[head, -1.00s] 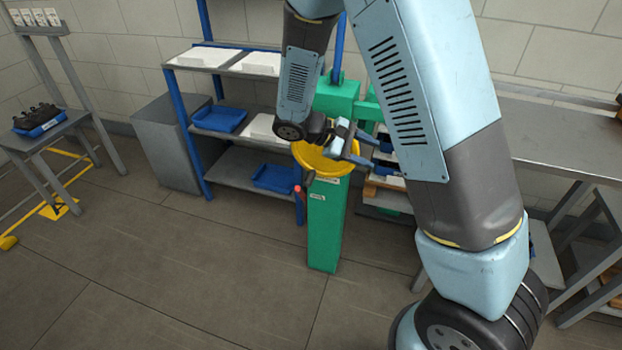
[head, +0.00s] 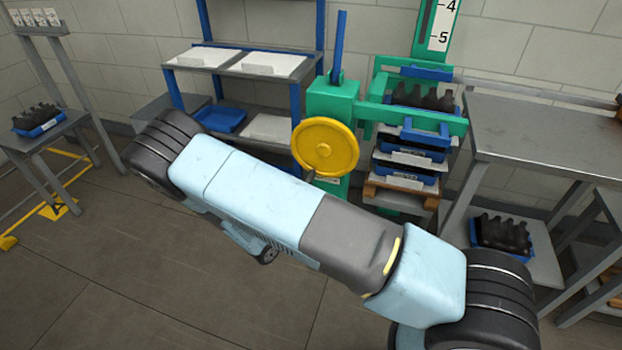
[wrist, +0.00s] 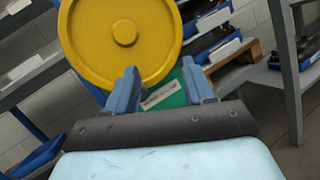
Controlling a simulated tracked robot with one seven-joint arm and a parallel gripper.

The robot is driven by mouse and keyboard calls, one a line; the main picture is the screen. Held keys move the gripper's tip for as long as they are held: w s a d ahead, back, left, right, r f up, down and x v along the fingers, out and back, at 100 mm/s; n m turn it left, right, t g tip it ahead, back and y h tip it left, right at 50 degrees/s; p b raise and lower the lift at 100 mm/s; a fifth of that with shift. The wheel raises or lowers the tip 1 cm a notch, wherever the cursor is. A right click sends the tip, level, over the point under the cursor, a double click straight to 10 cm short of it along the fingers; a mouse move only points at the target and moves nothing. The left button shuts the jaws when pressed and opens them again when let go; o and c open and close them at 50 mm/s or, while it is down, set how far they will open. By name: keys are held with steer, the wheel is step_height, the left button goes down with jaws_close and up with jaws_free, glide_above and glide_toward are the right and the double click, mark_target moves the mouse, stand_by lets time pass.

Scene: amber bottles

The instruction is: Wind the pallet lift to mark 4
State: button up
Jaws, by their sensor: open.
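The yellow handwheel (head: 325,146) is on the green lift post (head: 333,98). In the wrist view the wheel (wrist: 90,45) fills the upper left, with its round hub in the middle. The white scale (head: 440,28) at the top right shows 4 and 5; I cannot make out a pointer on it. The wooden pallet (head: 400,190) carries stacked blue crates (head: 407,138) of dark bottles. My gripper (wrist: 160,68) is open and empty; its left finger overlaps the wheel's lower rim in the picture, and contact cannot be told. In the head view my arm hides it.
A blue and grey shelf unit (head: 240,68) stands left of the lift, with a blue tray (head: 219,118). A grey table (head: 540,130) stands to the right. A small table (head: 50,140) with a crate is at far left. Floor is clear in front.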

mark_target(310, 178)
steer(key=s+a+f+n+t+y, duration=0.1)
steer(key=a+f+n+t+y, duration=0.35)
steer(key=f+n+y, duration=0.2)
steer(key=shift+t+h, duration=0.35)
steer(key=shift+t, duration=0.1)
steer(key=x, duration=1.3)
steer(key=shift+w+d+f, duration=0.1)
steer(key=shift+d, duration=0.25)
jaws_close()
steer(key=shift+d, duration=0.2)
steer(key=shift+a, duration=0.3)
